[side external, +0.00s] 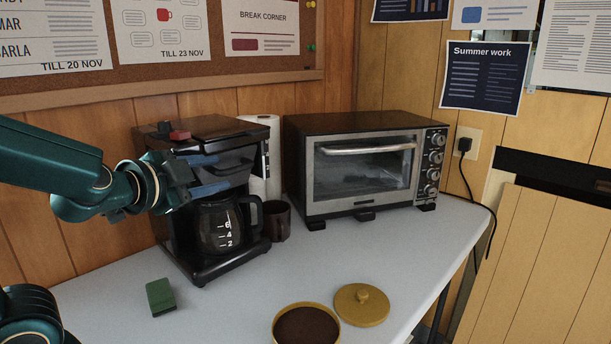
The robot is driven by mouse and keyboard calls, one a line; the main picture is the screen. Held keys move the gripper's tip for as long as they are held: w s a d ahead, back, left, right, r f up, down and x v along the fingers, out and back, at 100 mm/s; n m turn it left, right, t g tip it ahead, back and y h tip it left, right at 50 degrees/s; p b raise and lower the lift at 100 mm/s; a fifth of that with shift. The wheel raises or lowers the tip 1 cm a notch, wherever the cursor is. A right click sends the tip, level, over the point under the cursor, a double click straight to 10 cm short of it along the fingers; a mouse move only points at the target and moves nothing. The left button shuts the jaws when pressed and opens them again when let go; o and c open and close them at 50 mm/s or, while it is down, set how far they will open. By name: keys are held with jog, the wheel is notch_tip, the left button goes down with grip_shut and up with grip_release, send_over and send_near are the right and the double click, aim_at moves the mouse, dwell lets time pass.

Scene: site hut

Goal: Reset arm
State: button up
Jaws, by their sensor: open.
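My gripper (218,174) is at the end of my teal arm, in front of the coffee maker's upper part. Its two bluish fingers are apart and nothing shows between them. The black coffee maker (214,129) stands against the wood wall, with its glass carafe (222,226) seated in it below my fingers. I cannot tell whether my fingers touch the machine.
A toaster oven (361,167) stands at the back with its door shut. A dark mug (278,222) and a paper towel roll (268,150) stand between the machines. A green sponge (161,296), an open tin of brown grounds (306,326) and its lid (361,304) lie in front.

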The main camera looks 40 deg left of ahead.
jog(key=s+d+f+n+g+h, duration=0.2)
jog(key=s+d+f+n+g, duration=0.1)
jog(key=s+d, duration=0.3)
jog(key=s+d+f+n+g+h, duration=0.3)
jog(key=s+d+f+n+g, duration=0.1)
jog(key=d, duration=0.4)
jog(key=s+g, duration=0.1)
jog(key=s, duration=0.1)
jog(key=shift+s+f+g, duration=0.3)
jog(key=shift+s+g, duration=0.1)
